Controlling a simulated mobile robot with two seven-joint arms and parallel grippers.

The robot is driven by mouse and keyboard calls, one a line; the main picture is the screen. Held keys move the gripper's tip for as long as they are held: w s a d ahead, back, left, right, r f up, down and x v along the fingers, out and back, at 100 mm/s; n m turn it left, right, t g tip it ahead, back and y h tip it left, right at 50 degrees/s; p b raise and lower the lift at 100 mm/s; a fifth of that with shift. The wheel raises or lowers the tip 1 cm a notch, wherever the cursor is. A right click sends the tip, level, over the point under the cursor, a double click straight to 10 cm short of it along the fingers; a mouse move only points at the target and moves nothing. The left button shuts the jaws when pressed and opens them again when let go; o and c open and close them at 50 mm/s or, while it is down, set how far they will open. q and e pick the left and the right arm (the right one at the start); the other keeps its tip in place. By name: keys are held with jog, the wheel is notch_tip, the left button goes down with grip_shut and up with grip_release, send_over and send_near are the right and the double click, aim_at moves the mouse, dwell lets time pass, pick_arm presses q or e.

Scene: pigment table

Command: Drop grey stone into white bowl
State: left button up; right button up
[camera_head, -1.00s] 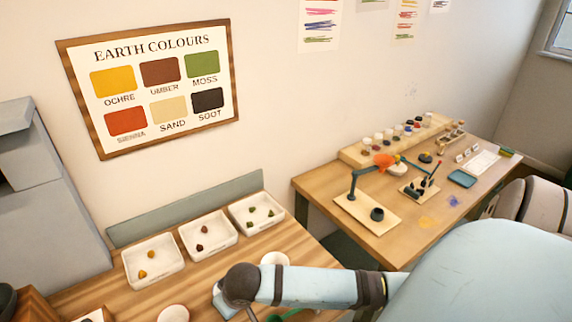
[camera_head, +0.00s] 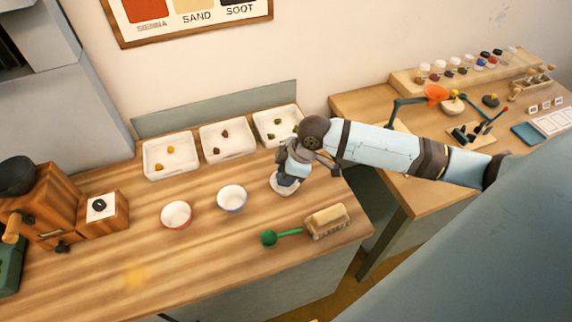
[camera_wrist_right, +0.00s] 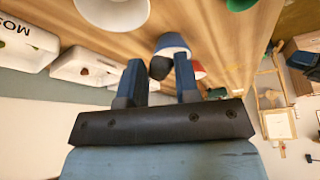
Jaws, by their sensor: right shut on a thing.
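My right gripper (camera_head: 289,174) is over the table near the white bowl (camera_head: 284,188), which it partly covers in the head view. In the right wrist view the gripper (camera_wrist_right: 160,72) is shut on a small dark grey stone (camera_wrist_right: 160,68) between its blue fingers. The stone is hidden in the head view. The plain white bowl shows at the top of the wrist view (camera_wrist_right: 113,10), cut by the edge and to one side of the stone. The stone appears in front of a blue-rimmed bowl (camera_wrist_right: 173,44) there. My left gripper is not in view.
The blue-rimmed bowl (camera_head: 232,199) and a red-rimmed bowl (camera_head: 176,214) stand left of the gripper. Trays of coloured stones (camera_head: 170,174) line the back. A green scoop (camera_head: 281,237) and a brush-like block (camera_head: 327,220) lie in front.

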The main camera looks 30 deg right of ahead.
jog(key=w+d+r+n+g+b, duration=0.2)
jog(key=w+d+r+n, duration=0.15)
jog(key=n, duration=0.35)
jog(key=shift+n+g+y, duration=0.3)
jog(key=shift+g, duration=0.1)
jog(key=f+b, duration=0.1)
jog(key=b, duration=0.1)
jog(key=f+b, duration=0.2)
jog(key=s+f+b, duration=0.1)
jog(key=f+b, duration=0.1)
jog(key=shift+d+f, duration=0.25)
jog(key=shift+d, duration=0.15)
jog(key=o, duration=1)
jog(key=shift+c, duration=0.2)
jog(key=shift+r, duration=0.1)
jog(key=b+v, duration=0.1)
jog(key=v, duration=1.2)
jog(key=shift+d+r, duration=0.2)
jog(key=shift+r, duration=0.05)
